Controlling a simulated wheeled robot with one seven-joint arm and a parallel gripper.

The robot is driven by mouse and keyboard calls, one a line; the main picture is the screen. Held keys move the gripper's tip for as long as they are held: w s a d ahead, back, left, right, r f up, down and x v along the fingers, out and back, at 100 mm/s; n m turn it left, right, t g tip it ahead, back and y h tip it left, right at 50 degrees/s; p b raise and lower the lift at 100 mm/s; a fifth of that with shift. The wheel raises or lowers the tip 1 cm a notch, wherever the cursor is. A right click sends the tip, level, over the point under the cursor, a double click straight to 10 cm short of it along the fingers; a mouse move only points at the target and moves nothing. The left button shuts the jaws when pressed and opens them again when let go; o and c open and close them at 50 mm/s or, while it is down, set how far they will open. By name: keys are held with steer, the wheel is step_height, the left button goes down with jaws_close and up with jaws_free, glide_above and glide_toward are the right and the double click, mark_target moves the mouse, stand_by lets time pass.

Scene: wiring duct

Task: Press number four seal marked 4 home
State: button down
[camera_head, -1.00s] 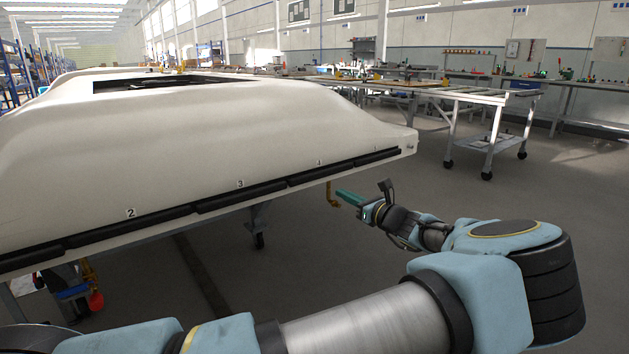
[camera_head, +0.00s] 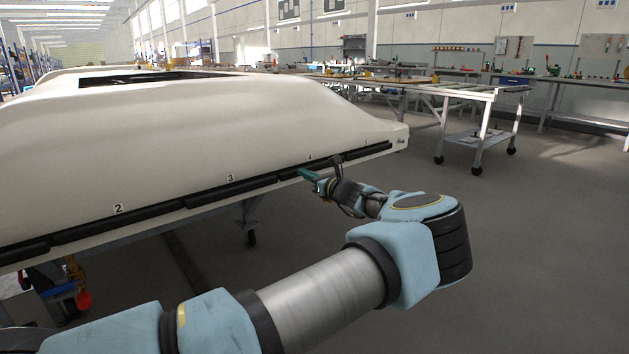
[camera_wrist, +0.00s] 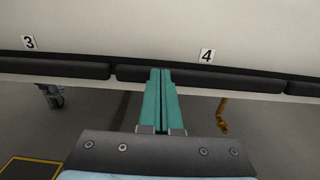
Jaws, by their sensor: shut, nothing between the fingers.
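The black seal marked 4 (camera_wrist: 235,82) lies along the lower edge of the large cream-white body (camera_head: 215,130), below the number 4 label (camera_wrist: 207,56). It also shows in the head view (camera_head: 290,175). My gripper (camera_wrist: 160,72) has teal fingers, shut together and empty. In the wrist view its tips overlap the seal's left part, close to the gap beside seal 3. In the head view my gripper (camera_head: 303,173) is at the seal's front. The fingers hide part of the seal, and I cannot tell whether they touch it or how deep it sits.
Seal 3 (camera_wrist: 50,68) adjoins on the left, and another black seal (camera_head: 362,153) is on the right. A yellow-brown hook-like part (camera_wrist: 222,115) hangs below the edge. A wheeled trolley table (camera_head: 470,138) stands to the right. The floor between is clear.

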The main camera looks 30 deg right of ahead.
steer(key=shift+w+a, duration=0.1)
steer(key=shift+w, duration=0.25)
steer(key=shift+w+a+r, duration=0.1)
steer(key=shift+w+a, duration=0.1)
steer(key=shift+w, duration=0.8)
steer(key=shift+p, duration=0.3)
